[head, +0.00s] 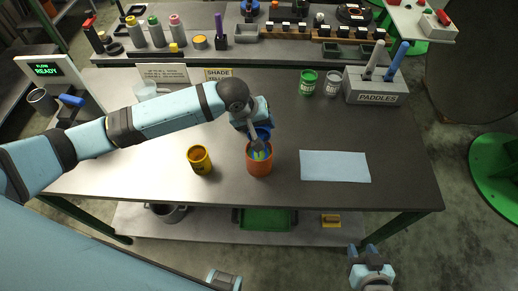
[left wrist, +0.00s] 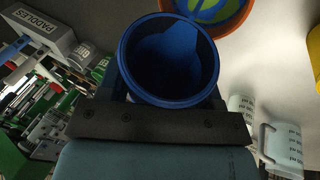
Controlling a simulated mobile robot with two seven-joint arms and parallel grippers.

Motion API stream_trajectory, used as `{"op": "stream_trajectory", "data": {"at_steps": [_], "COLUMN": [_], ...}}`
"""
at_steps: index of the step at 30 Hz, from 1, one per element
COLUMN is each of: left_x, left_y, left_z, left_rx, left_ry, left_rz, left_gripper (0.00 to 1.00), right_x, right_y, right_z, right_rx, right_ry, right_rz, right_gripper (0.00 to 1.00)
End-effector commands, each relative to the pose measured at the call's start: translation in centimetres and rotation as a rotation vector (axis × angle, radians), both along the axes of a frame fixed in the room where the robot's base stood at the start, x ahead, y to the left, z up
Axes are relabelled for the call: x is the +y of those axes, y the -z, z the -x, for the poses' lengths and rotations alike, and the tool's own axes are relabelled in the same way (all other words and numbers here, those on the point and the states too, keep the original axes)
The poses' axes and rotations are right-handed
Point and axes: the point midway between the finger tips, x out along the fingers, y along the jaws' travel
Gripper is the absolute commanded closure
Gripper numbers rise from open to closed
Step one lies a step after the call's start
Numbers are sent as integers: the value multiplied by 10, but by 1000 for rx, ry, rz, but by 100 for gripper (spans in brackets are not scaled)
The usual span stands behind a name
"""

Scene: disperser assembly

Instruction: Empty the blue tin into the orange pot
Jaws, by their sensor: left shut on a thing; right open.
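My left gripper (head: 258,140) is shut on the blue tin (head: 265,132), just above the orange pot (head: 259,168). The arm partly hides the tin in the head view. In the left wrist view the blue tin (left wrist: 170,60) shows its open mouth and blue inside, with a lighter blue patch on its inner wall. The orange pot's rim (left wrist: 246,12) shows just beyond it. Blue and yellow-green colours show inside the pot. The tin looks tilted, but I cannot tell whether anything is flowing. My right gripper (head: 367,255) is open and empty, off the table's front edge.
A yellow tin (head: 199,160) stands left of the pot, and a pale blue sheet (head: 335,166) lies right. A green tin (head: 308,82), a grey-white tin (head: 332,84) and a paddle holder (head: 375,88) stand at the back right. White mugs (left wrist: 281,145) show in the wrist view.

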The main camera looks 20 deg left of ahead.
Motion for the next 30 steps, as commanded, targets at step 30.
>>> {"op": "stream_trajectory", "data": {"at_steps": [30], "left_x": [-1], "left_y": [-3], "left_z": [2], "left_rx": [-59], "left_ry": [1], "left_rz": [-16], "left_gripper": [72], "right_x": [-2], "right_y": [-3], "right_z": [-1], "right_rx": [-4], "right_ry": [2], "right_rz": [3], "right_gripper": [57]}}
